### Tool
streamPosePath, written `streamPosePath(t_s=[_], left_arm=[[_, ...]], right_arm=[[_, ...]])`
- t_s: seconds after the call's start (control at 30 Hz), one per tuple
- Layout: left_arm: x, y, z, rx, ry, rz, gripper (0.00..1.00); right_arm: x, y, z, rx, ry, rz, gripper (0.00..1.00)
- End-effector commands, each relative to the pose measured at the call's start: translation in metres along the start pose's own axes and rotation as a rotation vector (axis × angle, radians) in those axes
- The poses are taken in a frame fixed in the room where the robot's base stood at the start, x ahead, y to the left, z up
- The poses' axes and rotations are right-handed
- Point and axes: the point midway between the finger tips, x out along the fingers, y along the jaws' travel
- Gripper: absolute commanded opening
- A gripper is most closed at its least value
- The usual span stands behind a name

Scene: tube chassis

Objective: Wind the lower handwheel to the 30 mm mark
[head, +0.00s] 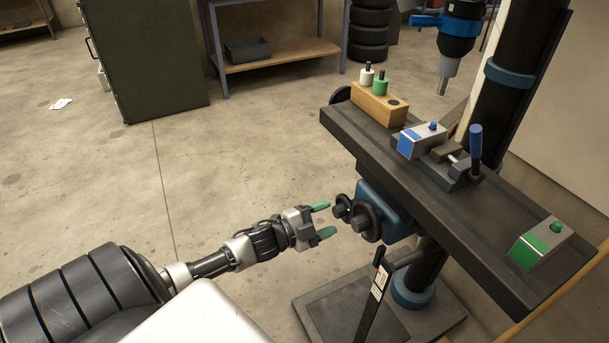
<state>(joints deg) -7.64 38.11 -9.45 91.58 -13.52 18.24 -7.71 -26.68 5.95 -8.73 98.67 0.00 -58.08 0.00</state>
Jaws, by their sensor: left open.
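The lower handwheel (374,229) is a dark wheel with a round knob, on the blue housing (397,212) under the machine table. A knob-like dark part (342,206) shows just left of it; I cannot tell whether it is the wheel's handle. My left gripper (323,220) has green fingertips, spread apart and empty. It points right toward the handwheel, with a gap between. A white label (379,281) with a red mark is on a black upright below the wheel; its markings are too small to read. My right gripper is out of view.
The dark machine table (500,235) carries a wooden block (379,104) with white and green pegs, a blue-marked block (421,140), a vise (455,160) and a green-faced block (541,243). A black lever stands below the handwheel. The floor to the left is mostly clear.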

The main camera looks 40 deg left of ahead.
Motion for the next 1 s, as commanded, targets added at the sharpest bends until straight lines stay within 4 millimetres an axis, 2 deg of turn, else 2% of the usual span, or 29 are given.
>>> streamPosePath(t_s=[0.2,0.43,0.6,1.0], left_arm=[[-0.044,0.002,0.000,-0.002,-0.003,0.005,0.60],[-0.076,0.001,0.000,-0.002,-0.001,0.003,0.60],[-0.085,0.001,0.000,-0.002,-0.001,0.003,0.60],[-0.085,0.001,0.000,-0.001,0.000,0.002,0.60]], right_arm=[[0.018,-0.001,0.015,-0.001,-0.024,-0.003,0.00],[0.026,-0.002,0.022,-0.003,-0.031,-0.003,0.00],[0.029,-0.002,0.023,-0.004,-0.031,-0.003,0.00],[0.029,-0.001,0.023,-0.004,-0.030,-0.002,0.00]])
